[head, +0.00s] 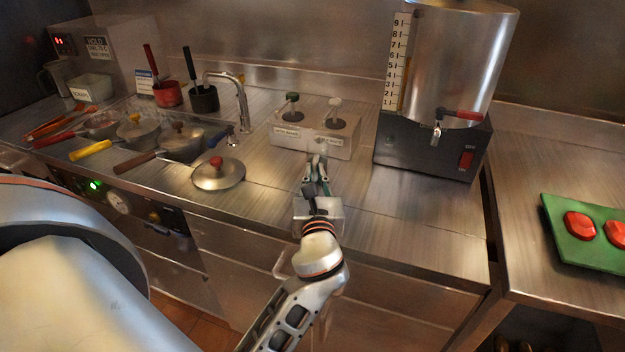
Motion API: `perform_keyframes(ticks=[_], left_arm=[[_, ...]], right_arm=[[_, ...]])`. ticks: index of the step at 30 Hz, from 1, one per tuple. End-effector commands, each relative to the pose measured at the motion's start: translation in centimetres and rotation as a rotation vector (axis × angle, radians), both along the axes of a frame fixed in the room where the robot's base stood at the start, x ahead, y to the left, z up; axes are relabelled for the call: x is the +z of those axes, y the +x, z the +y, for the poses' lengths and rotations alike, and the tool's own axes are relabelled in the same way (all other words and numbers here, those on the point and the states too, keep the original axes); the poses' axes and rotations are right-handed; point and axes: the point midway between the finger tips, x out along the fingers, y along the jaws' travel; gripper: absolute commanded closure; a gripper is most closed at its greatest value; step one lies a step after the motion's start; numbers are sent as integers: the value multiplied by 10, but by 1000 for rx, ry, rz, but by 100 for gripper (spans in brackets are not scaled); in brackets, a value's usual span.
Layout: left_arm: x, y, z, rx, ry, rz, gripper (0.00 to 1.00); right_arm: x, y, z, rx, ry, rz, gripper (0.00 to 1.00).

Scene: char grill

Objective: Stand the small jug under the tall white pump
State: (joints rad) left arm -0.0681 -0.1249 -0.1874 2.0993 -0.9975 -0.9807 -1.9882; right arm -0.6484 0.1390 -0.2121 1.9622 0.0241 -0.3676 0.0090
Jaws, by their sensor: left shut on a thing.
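The pump stand (345,150) is a low metal box in the middle of the counter, with labels on its front. My left gripper (317,176) is in front of the stand, below and slightly left of the white pump. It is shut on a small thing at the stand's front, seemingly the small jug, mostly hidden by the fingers. I cannot tell whether it touches the counter. My right gripper is not in view.
A metal urn (455,60) with a red-handled tap stands right of the pumps. A green tray (590,245) with red pieces lies far right. The counter's front right is clear.

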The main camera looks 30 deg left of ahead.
Motion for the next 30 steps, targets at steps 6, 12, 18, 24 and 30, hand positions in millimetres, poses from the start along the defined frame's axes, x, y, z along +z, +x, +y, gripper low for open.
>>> perform_keyframes(ticks=[6,12,18,24,30], left_arm=[[-1,14,3,-1,-1,-2,100],[-1,27,6,0,-1,-2,100],[-1,37,9,0,0,-1,100],[-2,37,8,-1,-1,-1,100],[-4,36,8,-1,-1,-2,100]], right_arm=[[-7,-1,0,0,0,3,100],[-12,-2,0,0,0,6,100],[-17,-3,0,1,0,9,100],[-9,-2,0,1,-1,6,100],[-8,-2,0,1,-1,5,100]])
